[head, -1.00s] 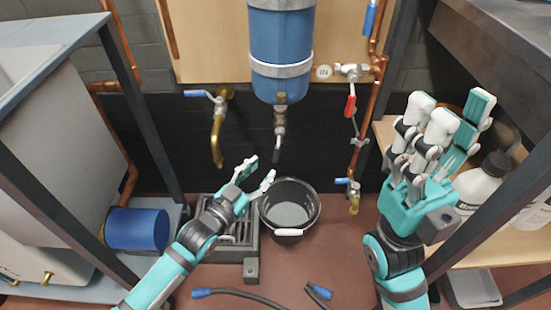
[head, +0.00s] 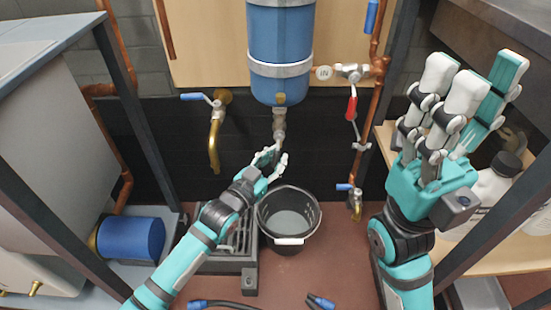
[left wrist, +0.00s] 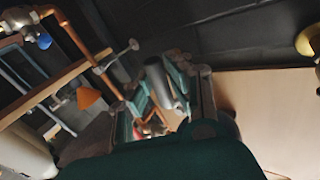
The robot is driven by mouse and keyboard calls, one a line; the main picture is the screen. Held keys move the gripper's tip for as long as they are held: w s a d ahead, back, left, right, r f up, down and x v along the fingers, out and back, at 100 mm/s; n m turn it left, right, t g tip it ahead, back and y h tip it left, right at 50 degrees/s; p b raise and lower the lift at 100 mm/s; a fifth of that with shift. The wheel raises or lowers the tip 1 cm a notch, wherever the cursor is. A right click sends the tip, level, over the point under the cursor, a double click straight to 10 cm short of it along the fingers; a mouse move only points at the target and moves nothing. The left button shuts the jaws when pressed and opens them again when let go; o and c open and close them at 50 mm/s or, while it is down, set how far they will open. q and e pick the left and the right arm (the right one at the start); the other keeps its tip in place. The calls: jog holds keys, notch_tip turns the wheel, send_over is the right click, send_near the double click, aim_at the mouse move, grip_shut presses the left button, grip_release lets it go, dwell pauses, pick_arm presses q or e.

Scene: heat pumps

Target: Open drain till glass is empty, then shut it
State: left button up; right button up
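The blue vessel (head: 280,40) hangs on the wooden panel with a metal drain fitting (head: 279,122) below it. I cannot make out a separate glass. My left gripper (head: 272,160) is at the lower end of this fitting, fingers apart. In the left wrist view a grey cylindrical part (left wrist: 162,82) shows between the fingers; contact is unclear. The fingers hide the outlet's lower end. A black bucket (head: 311,222) with grey liquid in it stands on the floor below. My right gripper (head: 478,85) is open and empty at the right, fingers pointing up.
A brass tap with a blue lever (head: 214,140) is left of the vessel. A copper pipe with a red-handled valve (head: 351,108) runs at the right. A black grate (head: 235,262), hoses (head: 225,304) and white bottles (head: 495,182) are nearby.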

pick_arm(q)
grip_shut()
